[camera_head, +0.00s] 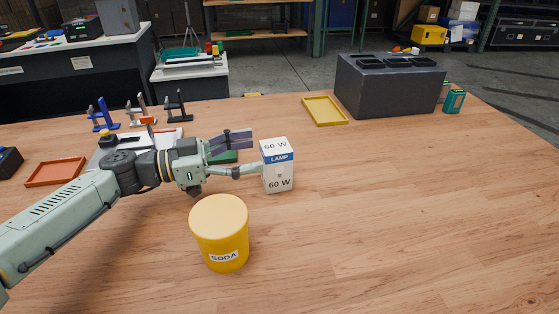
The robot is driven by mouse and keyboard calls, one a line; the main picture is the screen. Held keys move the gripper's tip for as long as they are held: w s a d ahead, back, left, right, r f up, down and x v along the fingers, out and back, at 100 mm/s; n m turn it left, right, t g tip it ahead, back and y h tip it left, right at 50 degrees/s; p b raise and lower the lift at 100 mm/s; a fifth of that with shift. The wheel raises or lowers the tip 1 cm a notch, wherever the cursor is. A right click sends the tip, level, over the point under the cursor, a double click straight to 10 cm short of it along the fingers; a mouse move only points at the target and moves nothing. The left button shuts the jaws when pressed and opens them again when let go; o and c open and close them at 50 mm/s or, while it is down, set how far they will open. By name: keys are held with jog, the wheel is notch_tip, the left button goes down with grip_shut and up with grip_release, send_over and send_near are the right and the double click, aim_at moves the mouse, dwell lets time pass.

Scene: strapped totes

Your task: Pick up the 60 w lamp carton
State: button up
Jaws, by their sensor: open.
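The 60 W lamp carton (278,178) is a small white box with a blue band, standing upright on the wooden table near the middle of the view. My gripper (246,153) is open, just to the left of the carton. One finger reaches to the carton's left side; I cannot tell whether it touches. The other finger is higher and farther back, with a gap between the two. The carton's front and top faces show clearly.
A yellow soda tub (220,236) stands in front of my gripper. An orange tray (55,171) lies at left, a yellow tray (324,111) behind. A dark grey box (390,86) stands at the back right. The table (420,200) right of the carton is clear.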

aim_at(276, 146)
jog(key=shift+w+p+x, duration=0.15)
jog(key=shift+p+x, duration=0.45)
jog(key=shift+x, duration=0.95)
jog(key=shift+w+p+x, duration=0.15)
jog(key=shift+p+x, duration=0.4)
jog(key=shift+x, duration=1)
jog(key=shift+a, duration=0.1)
jog(key=shift+c, duration=0.4)
jog(key=c, duration=1.2)
jog(key=shift+r, duration=0.2)
